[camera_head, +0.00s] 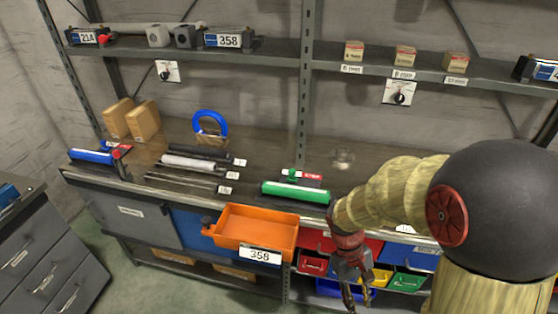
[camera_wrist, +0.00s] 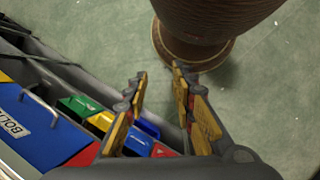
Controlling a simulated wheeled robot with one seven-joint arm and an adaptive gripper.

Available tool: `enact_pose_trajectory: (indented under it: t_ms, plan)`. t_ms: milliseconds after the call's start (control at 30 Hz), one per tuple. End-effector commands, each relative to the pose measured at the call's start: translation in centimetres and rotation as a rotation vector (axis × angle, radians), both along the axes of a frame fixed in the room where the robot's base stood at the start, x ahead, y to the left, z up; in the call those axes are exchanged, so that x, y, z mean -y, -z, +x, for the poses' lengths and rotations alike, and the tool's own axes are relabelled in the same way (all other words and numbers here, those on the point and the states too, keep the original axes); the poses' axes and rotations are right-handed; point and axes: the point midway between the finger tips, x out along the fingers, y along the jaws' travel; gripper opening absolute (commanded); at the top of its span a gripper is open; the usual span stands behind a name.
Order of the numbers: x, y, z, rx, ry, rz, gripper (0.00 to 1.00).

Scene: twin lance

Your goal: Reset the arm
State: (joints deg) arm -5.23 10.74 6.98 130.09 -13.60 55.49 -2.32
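My gripper (camera_head: 358,298) hangs pointing down in front of the bench, at the lower middle right of the head view. In the wrist view my gripper (camera_wrist: 160,72) shows two yellow-padded fingers standing apart with nothing between them. It is open and empty. My arm comes in from the right of the head view and is bent, with the wrist low beside the coloured bins.
An orange tray (camera_head: 256,222) labelled 358 juts from the bench, left of my gripper. Small coloured bins (camera_head: 408,282) sit close behind it. A green cylinder (camera_head: 295,191) lies on the bench (camera_head: 140,158). A grey drawer cabinet (camera_head: 35,250) stands at left.

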Motion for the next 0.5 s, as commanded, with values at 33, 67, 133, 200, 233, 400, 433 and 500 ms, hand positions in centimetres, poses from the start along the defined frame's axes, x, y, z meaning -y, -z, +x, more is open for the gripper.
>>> enact_pose_trajectory:
  t_ms: [33,67,133,200,233,400,433,500]
  plan:
    - [-0.4,-1.6,0.0,0.057,0.033,0.017,0.26]
    - [-0.7,-2.4,0.0,0.087,0.053,0.028,0.26]
    - [-1.3,-4.3,0.0,0.156,0.094,0.054,0.26]
    - [-1.8,-6.1,-0.2,0.223,0.13,0.08,0.26]
    - [-2.0,-6.9,-0.2,0.25,0.144,0.091,0.26]
    - [-2.9,-11.3,-0.9,0.407,0.206,0.153,0.26]
    - [-3.0,-12.1,-1.0,0.434,0.215,0.164,0.26]
    - [-3.2,-13.8,-1.5,0.496,0.23,0.185,0.26]
